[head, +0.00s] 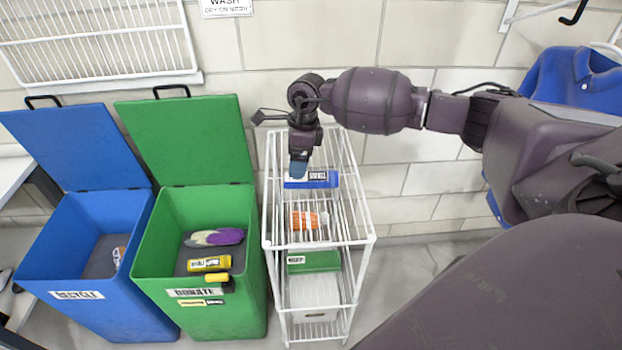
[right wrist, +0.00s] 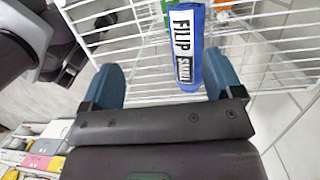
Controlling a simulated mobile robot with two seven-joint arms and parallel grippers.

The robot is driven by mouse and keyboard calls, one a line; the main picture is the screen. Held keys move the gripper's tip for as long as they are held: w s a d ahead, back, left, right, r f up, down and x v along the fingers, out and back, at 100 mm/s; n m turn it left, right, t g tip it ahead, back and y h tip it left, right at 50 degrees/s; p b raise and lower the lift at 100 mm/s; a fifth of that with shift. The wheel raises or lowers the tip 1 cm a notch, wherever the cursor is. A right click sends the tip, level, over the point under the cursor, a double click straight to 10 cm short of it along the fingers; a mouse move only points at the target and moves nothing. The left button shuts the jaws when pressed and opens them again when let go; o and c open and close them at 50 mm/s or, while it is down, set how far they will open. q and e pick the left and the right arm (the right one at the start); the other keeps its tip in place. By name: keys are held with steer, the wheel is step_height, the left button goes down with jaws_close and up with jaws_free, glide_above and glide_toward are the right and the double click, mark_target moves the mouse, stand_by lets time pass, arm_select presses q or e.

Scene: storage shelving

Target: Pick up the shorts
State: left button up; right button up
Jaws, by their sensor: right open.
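No garment is clearly recognisable as shorts. A blue item (head: 322,181) with a black-and-white label lies on the top of the white wire rack. It also shows in the right wrist view (right wrist: 186,45), where its label reads "FILIP SMALL"; I cannot tell whether it is the shorts. My right gripper (head: 298,170) points down over the rack top at this item's left end. In the right wrist view my right gripper (right wrist: 162,65) has its blue fingers wide apart. The item shows between them, nearer the right finger, not gripped. My left gripper is not in view.
The wire rack (head: 368,240) also holds an orange item (head: 305,220) and a green box (head: 314,262) lower down. Left of it stand an open green donate bin (head: 258,235) with several items and an open blue recycle bin (head: 88,293). A blue shirt (head: 570,78) hangs at right.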

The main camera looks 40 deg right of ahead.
mark_target(311, 173)
steer(key=shift+h, duration=0.9)
steer(key=d, duration=0.1)
steer(key=d+r, duration=0.1)
steer(key=d, duration=0.2)
steer(key=shift+w+r, duration=0.3)
steer(key=shift+r, duration=0.05)
steer(key=shift+d, duration=0.2)
step_height(311, 173, down, 11)
steer(key=shift+w+r+b, duration=0.15)
steer(key=shift+b, duration=0.35)
steer(key=shift+c, duration=0.5)
steer(key=shift+r, duration=0.1)
steer(key=c, duration=1)
